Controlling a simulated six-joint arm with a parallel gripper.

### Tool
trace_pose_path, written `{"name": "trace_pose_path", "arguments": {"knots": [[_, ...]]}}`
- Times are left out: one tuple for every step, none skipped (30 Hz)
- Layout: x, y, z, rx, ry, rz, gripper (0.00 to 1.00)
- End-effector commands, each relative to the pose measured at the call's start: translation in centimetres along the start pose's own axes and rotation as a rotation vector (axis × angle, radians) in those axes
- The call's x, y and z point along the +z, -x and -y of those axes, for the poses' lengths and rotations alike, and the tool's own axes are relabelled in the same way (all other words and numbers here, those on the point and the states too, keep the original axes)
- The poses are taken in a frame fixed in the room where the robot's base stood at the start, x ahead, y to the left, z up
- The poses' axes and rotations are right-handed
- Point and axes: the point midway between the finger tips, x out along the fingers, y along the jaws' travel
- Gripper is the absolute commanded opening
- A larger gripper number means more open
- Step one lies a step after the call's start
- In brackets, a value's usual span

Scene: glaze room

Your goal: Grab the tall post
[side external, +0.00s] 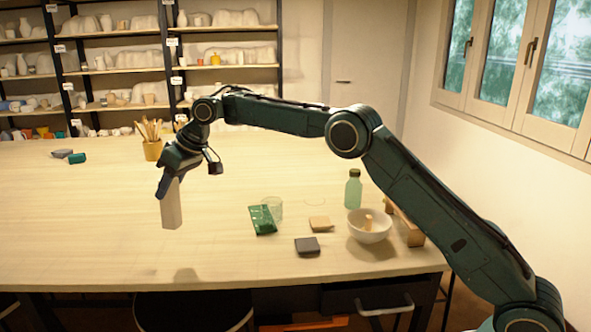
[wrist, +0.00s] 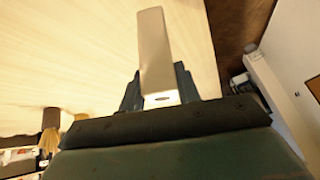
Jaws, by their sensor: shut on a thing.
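The tall post is a pale beige rectangular block (side external: 172,207) in the side external view, hanging below my gripper (side external: 168,183). My gripper is shut on its upper part, and the post points down, nearly upright. The post appears to be held above the table, as a faint shadow lies lower on the tabletop. In the wrist view the post (wrist: 155,50) extends away from between the dark fingers (wrist: 158,90). Its gripped sides are partly hidden by the fingers.
A yellow brush pot (side external: 152,150) stands behind my gripper. The left front is clear.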

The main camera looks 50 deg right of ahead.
Motion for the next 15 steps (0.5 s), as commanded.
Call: {"name": "trace_pose_path", "arguments": {"knots": [[-0.3, 0.4, 0.0, 0.001, -0.001, -0.003, 0.04], [-0.4, 0.5, 0.0, 0.000, 0.000, -0.002, 0.04], [-0.5, 0.8, 0.1, 0.000, 0.001, -0.002, 0.04], [-0.6, 0.9, 0.1, 0.001, 0.000, -0.002, 0.04], [-0.7, 1.0, 0.1, 0.001, -0.001, -0.002, 0.04], [-0.7, 1.1, 0.1, 0.001, -0.001, -0.001, 0.04], [-0.8, 1.2, 0.1, 0.001, -0.001, -0.001, 0.04], [-0.8, 1.3, 0.2, 0.001, 0.000, -0.001, 0.04], [-0.8, 1.4, 0.2, 0.001, 0.000, 0.000, 0.04], [-0.8, 1.4, 0.2, 0.001, 0.000, 0.000, 0.04], [-0.9, 1.4, 0.2, 0.001, 0.000, 0.000, 0.04], [-0.9, 1.5, 0.2, 0.001, 0.000, 0.000, 0.04], [-0.9, 1.5, 0.2, 0.001, 0.000, 0.000, 0.04], [-0.9, 1.5, 0.2, 0.001, 0.000, 0.000, 0.04], [-0.9, 1.5, 0.2, 0.001, 0.000, 0.000, 0.04]]}}
